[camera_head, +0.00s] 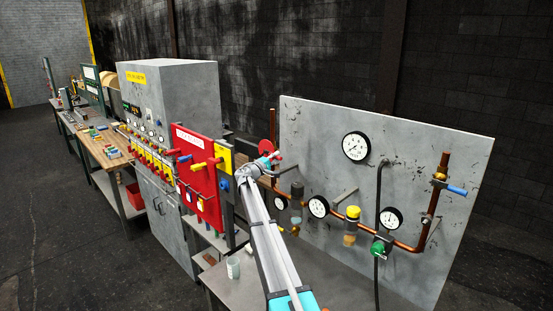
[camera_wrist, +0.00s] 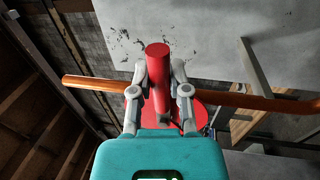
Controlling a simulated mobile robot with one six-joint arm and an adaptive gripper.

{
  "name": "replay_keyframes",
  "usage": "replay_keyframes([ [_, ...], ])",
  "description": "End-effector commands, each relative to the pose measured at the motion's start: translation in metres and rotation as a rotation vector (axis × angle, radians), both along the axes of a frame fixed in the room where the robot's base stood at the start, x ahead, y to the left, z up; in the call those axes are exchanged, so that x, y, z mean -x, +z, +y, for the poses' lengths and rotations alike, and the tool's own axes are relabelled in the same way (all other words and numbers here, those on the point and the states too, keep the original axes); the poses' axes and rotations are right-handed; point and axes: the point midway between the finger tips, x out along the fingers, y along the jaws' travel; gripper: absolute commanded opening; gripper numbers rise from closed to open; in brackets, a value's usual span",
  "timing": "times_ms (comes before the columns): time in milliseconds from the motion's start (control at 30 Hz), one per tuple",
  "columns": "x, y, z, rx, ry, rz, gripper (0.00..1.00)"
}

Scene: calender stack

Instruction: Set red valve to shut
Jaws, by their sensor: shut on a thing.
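The red valve has a red lever handle (camera_wrist: 157,62) and a round red plate (camera_wrist: 205,112) behind it in the wrist view. It sits on a copper pipe (camera_wrist: 85,82). The handle appears crosswise to the pipe in the wrist view. My gripper (camera_wrist: 159,75) is shut on the handle, one finger on each side. In the head view my gripper (camera_head: 268,161) is at the left edge of the grey panel, with the red plate (camera_head: 267,148) just behind it and the handle tip (camera_head: 278,154) showing beyond it. The fingers hide part of the handle.
The grey panel (camera_head: 330,125) carries gauges, a yellow-topped unit (camera_head: 353,212), a green knob (camera_head: 377,249) and a blue-handled valve (camera_head: 456,190). A cup (camera_head: 233,268) stands below.

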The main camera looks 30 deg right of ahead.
Motion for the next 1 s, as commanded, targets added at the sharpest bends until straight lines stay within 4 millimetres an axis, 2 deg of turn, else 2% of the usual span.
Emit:
replay_keyframes([
  [367, -0.0009, -0.0014, 0.0021, -0.006, 0.004, -0.009, 0.0],
  [400, -0.0009, -0.0014, 0.0024, -0.007, 0.004, -0.008, 0.26],
  [567, -0.0012, -0.0013, 0.0035, -0.006, 0.005, -0.008, 0.56],
  [600, -0.0014, -0.0012, 0.0037, -0.006, 0.005, -0.008, 0.58],
  [1000, -0.0017, -0.0009, 0.0045, -0.005, 0.006, -0.007, 0.58],
])
